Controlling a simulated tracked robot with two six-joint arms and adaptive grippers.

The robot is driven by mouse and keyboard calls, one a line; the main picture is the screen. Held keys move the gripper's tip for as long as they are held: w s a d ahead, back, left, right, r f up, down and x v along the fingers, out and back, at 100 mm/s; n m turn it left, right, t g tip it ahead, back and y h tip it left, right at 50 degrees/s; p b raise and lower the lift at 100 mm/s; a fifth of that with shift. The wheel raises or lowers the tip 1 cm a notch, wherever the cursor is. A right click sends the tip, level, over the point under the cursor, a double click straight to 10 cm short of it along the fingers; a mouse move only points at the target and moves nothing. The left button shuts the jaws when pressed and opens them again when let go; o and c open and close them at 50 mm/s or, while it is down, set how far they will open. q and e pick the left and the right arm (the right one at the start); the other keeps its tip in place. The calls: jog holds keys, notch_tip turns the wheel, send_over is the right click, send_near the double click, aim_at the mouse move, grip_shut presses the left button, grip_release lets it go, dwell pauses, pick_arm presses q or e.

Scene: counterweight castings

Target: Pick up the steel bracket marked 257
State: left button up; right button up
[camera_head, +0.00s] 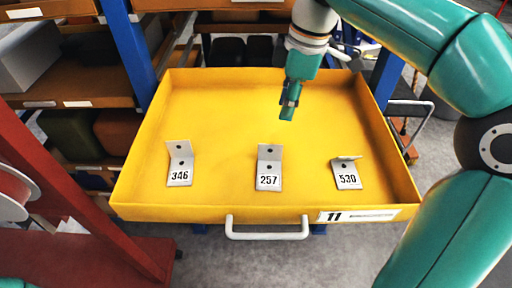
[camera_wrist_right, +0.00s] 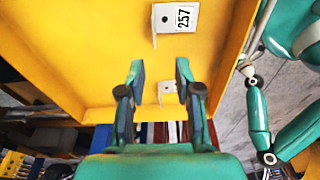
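The steel bracket marked 257 (camera_head: 269,167) is a small L-shaped grey plate with a hole and a white number label. It lies in the middle of the yellow drawer (camera_head: 265,211), near its front wall. It also shows at the top of the right wrist view (camera_wrist_right: 175,18). My right gripper (camera_head: 288,112) hangs above the drawer, behind and slightly right of bracket 257, not touching it. Its two fingers stand apart in the right wrist view (camera_wrist_right: 159,72), with nothing held. My left gripper is not seen.
Bracket 346 (camera_head: 180,164) lies to the left and bracket 530 (camera_head: 346,173) to the right in the drawer. Another bracket (camera_wrist_right: 167,93) shows beyond my fingers in the wrist view, its number unreadable. The drawer has raised walls and a white front handle (camera_head: 267,235). Its back floor is clear.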

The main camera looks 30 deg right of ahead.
send_over(268, 160)
jog(key=f, duration=1.1)
jog(key=shift+s+d+f+b, duration=0.2)
jog(key=shift+s+b, duration=0.1)
jog(key=shift+b, duration=0.05)
jog(key=shift+w+a+f+p, duration=0.1)
jog(key=shift+w+f+p, duration=0.05)
jog(key=shift+f, duration=0.7)
jog(key=shift+w+f+p, duration=0.15)
jog(key=shift+w+f, duration=0.05)
jog(key=shift+f, duration=0.65)
jog(key=shift+w+a+f+p, duration=0.1)
jog(key=shift+w+f+p, duration=0.05)
jog(key=shift+f, duration=0.7)
grip_shut()
